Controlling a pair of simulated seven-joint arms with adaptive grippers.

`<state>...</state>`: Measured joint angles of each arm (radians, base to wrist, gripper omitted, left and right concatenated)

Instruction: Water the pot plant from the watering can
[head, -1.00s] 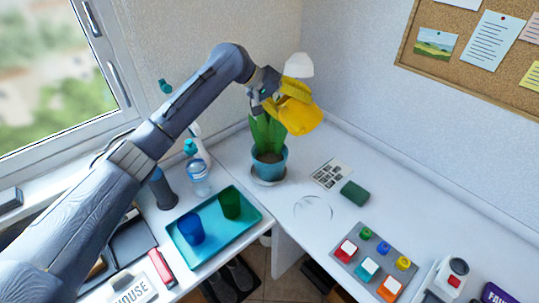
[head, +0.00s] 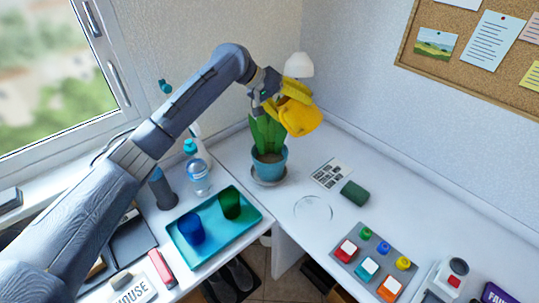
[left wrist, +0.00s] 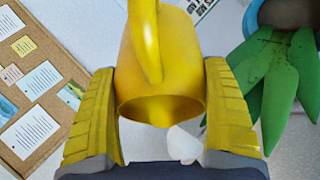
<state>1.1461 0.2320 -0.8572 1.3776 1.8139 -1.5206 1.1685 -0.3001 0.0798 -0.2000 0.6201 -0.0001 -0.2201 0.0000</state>
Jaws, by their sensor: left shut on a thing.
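The yellow watering can (head: 300,118) is held in the air above the corner of the desk, tilted. My left gripper (head: 268,92) is shut on it. In the left wrist view the can (left wrist: 160,75) sits between the two yellow fingers of my left gripper (left wrist: 160,115), with its open top towards the camera. The pot plant (head: 267,135) has upright green leaves in a blue pot (head: 270,170) on a saucer, just below and left of the can. The plant's leaves (left wrist: 285,85) also show at the right of the left wrist view. The spout cannot be made out. My right gripper is out of view.
A teal tray (head: 238,232) with a blue cup (head: 190,229) and a green cup (head: 229,204) lies left of the pot. A water bottle (head: 197,175) stands behind it. A white lamp (head: 299,65) is behind the can. A clear disc (head: 313,208) and green block (head: 354,193) lie to the right.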

